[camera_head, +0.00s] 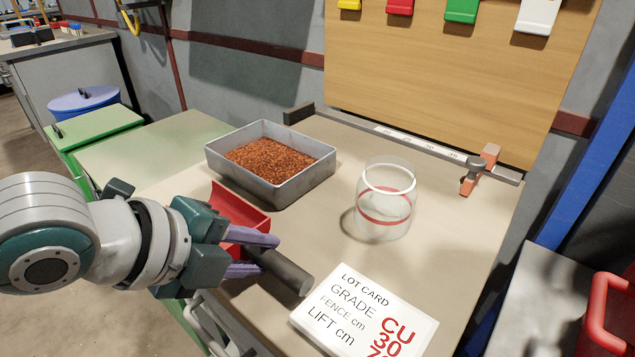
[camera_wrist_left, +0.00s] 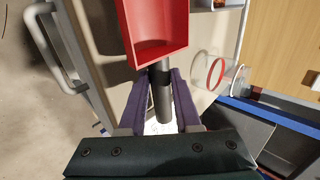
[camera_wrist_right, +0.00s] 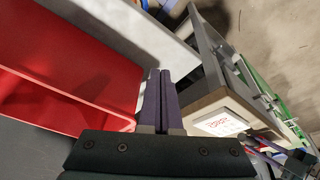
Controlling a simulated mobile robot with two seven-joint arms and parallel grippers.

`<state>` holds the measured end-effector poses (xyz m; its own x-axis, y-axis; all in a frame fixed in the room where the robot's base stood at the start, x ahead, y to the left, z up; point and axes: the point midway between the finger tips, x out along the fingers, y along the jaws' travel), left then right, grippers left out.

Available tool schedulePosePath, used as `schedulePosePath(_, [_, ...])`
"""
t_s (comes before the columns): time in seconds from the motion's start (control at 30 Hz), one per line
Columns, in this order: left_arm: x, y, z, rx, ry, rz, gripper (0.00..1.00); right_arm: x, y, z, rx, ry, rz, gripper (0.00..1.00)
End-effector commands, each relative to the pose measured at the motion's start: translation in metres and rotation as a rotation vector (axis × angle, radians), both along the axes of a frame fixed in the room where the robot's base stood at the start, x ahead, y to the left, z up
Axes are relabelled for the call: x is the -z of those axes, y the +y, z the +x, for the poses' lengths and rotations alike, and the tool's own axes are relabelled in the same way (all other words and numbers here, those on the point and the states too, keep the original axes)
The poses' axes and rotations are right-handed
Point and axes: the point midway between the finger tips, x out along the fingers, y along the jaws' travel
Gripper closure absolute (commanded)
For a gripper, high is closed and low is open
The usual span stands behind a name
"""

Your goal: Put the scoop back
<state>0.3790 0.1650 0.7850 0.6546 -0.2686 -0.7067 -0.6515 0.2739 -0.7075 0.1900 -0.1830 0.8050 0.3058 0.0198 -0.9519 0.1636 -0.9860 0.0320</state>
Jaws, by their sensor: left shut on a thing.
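The scoop has a red open pan (camera_head: 238,208) and a dark cylindrical handle (camera_head: 286,272). My left gripper (camera_head: 268,256) is shut on the handle, near the front left edge of the table. In the left wrist view the red pan (camera_wrist_left: 157,30) points away from the gripper and looks empty, and the handle (camera_wrist_left: 162,95) lies between the fingers. I cannot tell whether the scoop touches the table. My right gripper (camera_wrist_right: 157,100) is shut and empty beside a red container; it is not in the head view.
A grey tray (camera_head: 290,192) of copper granules stands behind the scoop. A clear jar (camera_head: 386,200) with a red band is right of it. A lot card (camera_head: 364,312) lies at the front. A ruler fence (camera_head: 420,147) edges the back. A red bin (camera_wrist_right: 70,85) is at the right.

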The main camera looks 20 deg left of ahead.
Motion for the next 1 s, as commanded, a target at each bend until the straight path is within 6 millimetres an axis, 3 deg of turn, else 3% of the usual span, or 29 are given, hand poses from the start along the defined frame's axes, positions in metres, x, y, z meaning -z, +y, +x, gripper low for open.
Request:
schedulePosePath(0.23, [0.002,0.000,0.001,0.000,-0.002,0.001,1.00,0.001,0.000,0.000,0.000,0.000,0.001,1.00])
schedulePosePath(0.27, [0.002,0.000,0.000,0.000,0.000,0.000,0.66,0.001,0.000,0.000,0.000,0.000,0.000,1.00])
schedulePosePath(0.37, [0.001,0.000,0.000,0.000,0.000,0.000,0.56,0.001,0.000,0.000,0.000,0.000,0.000,1.00])
schedulePosePath(0.7, [-0.006,0.002,-0.003,0.000,-0.001,0.001,0.56,-0.004,0.000,0.000,0.000,0.000,0.000,1.00])
schedulePosePath(1.0, [-0.052,0.018,-0.044,0.004,0.003,0.004,0.56,-0.031,-0.001,0.000,-0.003,0.001,-0.003,1.00])
